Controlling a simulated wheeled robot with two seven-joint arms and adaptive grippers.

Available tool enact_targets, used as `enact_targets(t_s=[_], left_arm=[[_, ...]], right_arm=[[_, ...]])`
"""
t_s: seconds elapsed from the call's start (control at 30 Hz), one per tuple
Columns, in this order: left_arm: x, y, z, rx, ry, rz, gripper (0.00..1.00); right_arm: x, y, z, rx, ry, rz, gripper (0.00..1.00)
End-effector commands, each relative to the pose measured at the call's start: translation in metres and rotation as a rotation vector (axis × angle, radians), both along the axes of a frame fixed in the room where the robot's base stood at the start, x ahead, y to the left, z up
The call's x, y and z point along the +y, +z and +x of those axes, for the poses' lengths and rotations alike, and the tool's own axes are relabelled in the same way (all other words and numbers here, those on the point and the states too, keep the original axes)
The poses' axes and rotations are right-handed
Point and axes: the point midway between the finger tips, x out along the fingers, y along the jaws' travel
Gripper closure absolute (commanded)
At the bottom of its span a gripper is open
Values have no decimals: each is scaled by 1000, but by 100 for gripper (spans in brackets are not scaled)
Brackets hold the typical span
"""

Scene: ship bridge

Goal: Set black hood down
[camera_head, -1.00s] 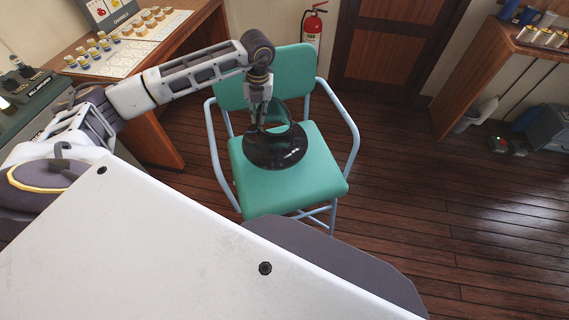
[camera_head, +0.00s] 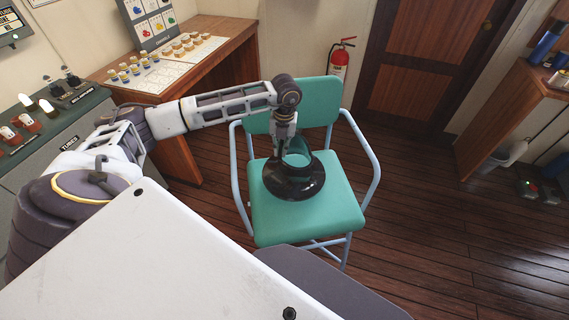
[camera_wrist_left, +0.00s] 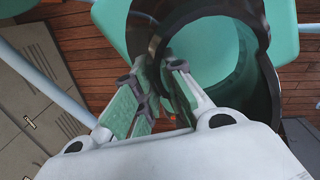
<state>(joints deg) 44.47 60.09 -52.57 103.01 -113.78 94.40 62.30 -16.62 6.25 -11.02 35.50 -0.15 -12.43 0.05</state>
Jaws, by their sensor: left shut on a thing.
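The black hood (camera_head: 294,181) is a glossy ring-like piece with a wide flared rim. It is over the teal seat of the chair (camera_head: 330,215); I cannot tell whether its rim touches the seat. My left gripper (camera_head: 286,143) is shut on the hood's upper edge, from above. In the left wrist view the hood (camera_wrist_left: 265,100) shows as a dark open tube, with the teal seat visible through it. The left fingers (camera_wrist_left: 160,90) are at its wall. My right gripper is not in view.
Blue-grey armrests (camera_head: 366,150) flank the seat. A wooden desk (camera_head: 185,85) with small pots stands behind at left, and a dark console (camera_head: 50,130) at far left. A fire extinguisher (camera_head: 340,62) is behind the chair.

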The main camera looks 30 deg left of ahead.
Motion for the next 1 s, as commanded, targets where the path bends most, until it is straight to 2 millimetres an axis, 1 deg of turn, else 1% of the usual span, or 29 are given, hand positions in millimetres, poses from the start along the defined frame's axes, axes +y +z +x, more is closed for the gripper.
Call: enact_targets(t_s=[0.1,0.2,0.5,0.63,0.77,1.0], left_arm=[[0,-11,0,-1,0,0,100],[0,-16,0,-2,0,0,100],[0,-17,1,-3,-1,-1,100],[0,-21,0,-2,0,-1,100],[-1,-33,0,0,0,-1,100],[-1,-60,0,-1,-1,-2,100]], right_arm=[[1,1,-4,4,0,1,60],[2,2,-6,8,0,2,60],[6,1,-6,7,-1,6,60],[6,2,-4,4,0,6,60],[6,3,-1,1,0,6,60],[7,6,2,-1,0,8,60]])
